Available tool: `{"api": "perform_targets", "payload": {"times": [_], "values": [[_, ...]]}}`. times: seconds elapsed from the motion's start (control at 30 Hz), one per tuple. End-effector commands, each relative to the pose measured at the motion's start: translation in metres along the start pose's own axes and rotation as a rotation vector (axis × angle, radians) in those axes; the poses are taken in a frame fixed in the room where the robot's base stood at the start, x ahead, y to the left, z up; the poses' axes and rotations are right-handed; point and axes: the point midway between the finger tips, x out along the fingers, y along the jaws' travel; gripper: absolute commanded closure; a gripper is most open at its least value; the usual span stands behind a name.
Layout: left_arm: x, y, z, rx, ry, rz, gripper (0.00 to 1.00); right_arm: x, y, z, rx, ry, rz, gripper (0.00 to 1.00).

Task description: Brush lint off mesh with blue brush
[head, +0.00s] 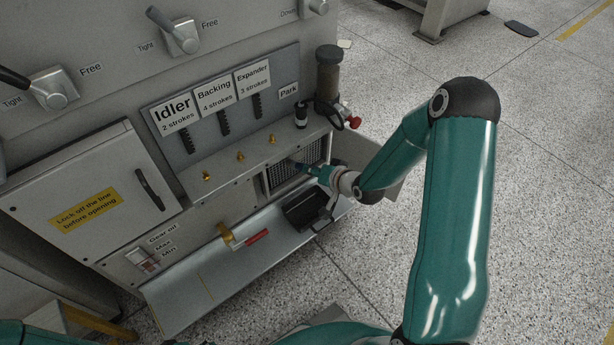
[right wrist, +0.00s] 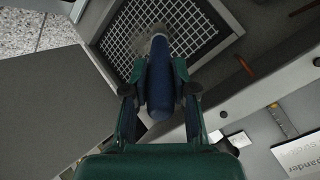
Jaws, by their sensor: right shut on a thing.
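The mesh (head: 284,174) is a dark grille in a recess at the lower right of the machine front. In the right wrist view the mesh (right wrist: 118,38) is a pale grid in a dark frame. My right gripper (head: 323,173) is at the recess's right side. In the right wrist view my right gripper (right wrist: 160,90) is shut on the dark blue handle of the blue brush (right wrist: 160,72). The brush's far end is over the mesh; I cannot tell whether it touches. A greyish patch shows around that end; I cannot tell lint from bristles. My left gripper is out of view.
An open flap (head: 368,160) stands right of the recess. A black bin (head: 304,208) sits below the mesh on a long pale tray (head: 205,285). A dark cylinder (head: 328,75) and a red knob (head: 354,122) are above.

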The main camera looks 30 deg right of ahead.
Motion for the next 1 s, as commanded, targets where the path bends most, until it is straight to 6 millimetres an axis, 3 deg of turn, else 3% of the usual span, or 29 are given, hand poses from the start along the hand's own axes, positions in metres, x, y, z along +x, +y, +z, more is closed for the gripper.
{"api": "perform_targets", "payload": {"times": [1.0], "values": [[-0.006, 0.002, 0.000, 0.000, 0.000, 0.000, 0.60, -0.002, 0.041, -0.043, -0.001, 0.006, 0.000, 1.00]]}}
